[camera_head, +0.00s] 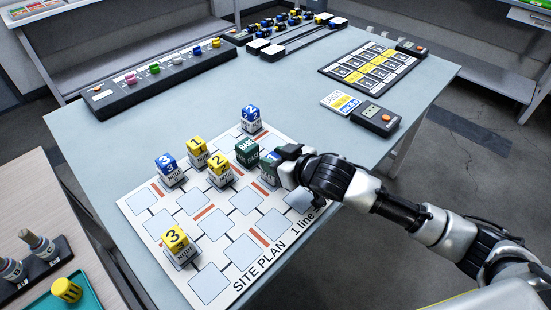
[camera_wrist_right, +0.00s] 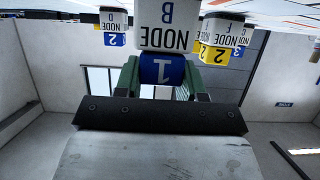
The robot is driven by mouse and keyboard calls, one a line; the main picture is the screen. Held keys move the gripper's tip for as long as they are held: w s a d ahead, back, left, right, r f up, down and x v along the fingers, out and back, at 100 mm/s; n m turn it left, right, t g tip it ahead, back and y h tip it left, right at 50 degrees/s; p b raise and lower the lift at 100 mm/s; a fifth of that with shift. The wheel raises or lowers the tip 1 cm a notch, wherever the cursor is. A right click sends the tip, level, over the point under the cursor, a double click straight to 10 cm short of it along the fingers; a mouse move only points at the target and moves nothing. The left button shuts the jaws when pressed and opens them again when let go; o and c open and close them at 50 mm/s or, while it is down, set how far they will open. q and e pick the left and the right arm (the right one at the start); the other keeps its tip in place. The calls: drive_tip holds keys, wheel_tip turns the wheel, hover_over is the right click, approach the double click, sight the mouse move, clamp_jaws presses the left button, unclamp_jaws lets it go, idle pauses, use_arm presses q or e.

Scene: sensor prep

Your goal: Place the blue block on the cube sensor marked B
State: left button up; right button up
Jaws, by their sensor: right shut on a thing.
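The blue block (camera_wrist_right: 163,70), marked 1, is between the green-sided fingers of my right gripper (camera_wrist_right: 160,84), which is shut on it. The right wrist view is upside down. There the block adjoins the white cube sensor marked NODE B (camera_wrist_right: 168,38), right over its top, with no clear gap; I cannot tell if it bears on it. In the head view my right gripper (camera_head: 277,158) is low over the site plan board (camera_head: 160,227), beside the green BASE cube (camera_head: 247,151). It mostly hides the block and sensor there. My left gripper is out of view.
Sensors with numbered blocks stand close by: blue 2 (camera_head: 250,114), yellow 2 (camera_head: 219,164), yellow 1 (camera_head: 197,147), blue 3 (camera_head: 167,164) and yellow 3 (camera_head: 175,238). A handheld device (camera_head: 376,118) and a rack of coloured knobs (camera_head: 155,80) lie farther back.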

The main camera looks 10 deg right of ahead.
drive_tip(key=shift+f, duration=0.1)
drive_tip(key=o, duration=0.9)
drive_tip(key=shift+s+d, duration=0.1)
drive_tip(key=v, duration=1.2)
